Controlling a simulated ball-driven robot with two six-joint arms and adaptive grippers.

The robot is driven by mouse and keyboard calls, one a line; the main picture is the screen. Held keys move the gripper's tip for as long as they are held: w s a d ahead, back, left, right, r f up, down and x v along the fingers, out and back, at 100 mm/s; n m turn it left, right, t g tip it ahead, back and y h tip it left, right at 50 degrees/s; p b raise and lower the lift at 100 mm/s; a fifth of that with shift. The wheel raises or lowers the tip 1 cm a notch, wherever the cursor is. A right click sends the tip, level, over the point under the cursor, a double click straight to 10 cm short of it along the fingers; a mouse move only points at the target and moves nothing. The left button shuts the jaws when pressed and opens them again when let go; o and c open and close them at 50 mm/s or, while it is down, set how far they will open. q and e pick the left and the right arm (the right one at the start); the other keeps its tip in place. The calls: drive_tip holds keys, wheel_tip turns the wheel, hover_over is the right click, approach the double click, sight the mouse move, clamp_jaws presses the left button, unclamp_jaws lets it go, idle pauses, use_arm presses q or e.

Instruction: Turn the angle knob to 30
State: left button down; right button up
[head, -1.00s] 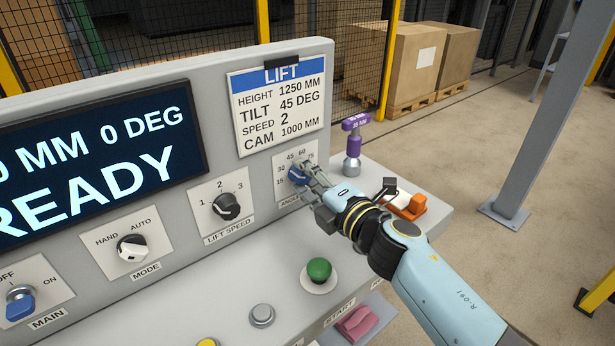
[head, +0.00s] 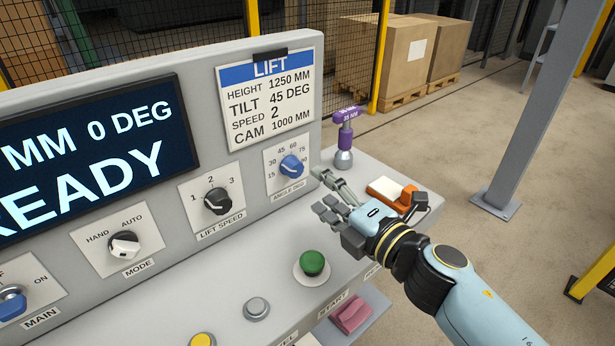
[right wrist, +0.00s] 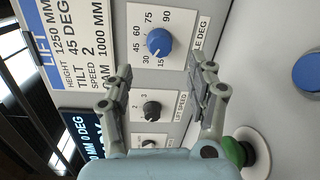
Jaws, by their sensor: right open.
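The blue angle knob (head: 291,167) sits on a white plate marked 15 to 90 at the right end of the panel. It also shows in the right wrist view (right wrist: 159,42), where its pale pointer mark appears to be on the 15 to 30 side; the exact setting is too small to read surely. My right gripper (head: 322,190) is open and empty, apart from the knob, to its right and in front of it. In the right wrist view the knob lies beyond the gap between the fingers (right wrist: 166,76). My left gripper is not in view.
The lift speed knob (head: 217,201) and mode knob (head: 124,244) are to the left. A green button (head: 313,262) is on the ledge below. A purple-topped tool (head: 345,135) and an orange item (head: 404,195) stand near the right edge. The display (head: 95,150) shows 0 DEG and READY.

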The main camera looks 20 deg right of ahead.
drive_tip(key=v, duration=0.4)
drive_tip(key=shift+s, duration=0.1)
drive_tip(key=shift+d, duration=0.1)
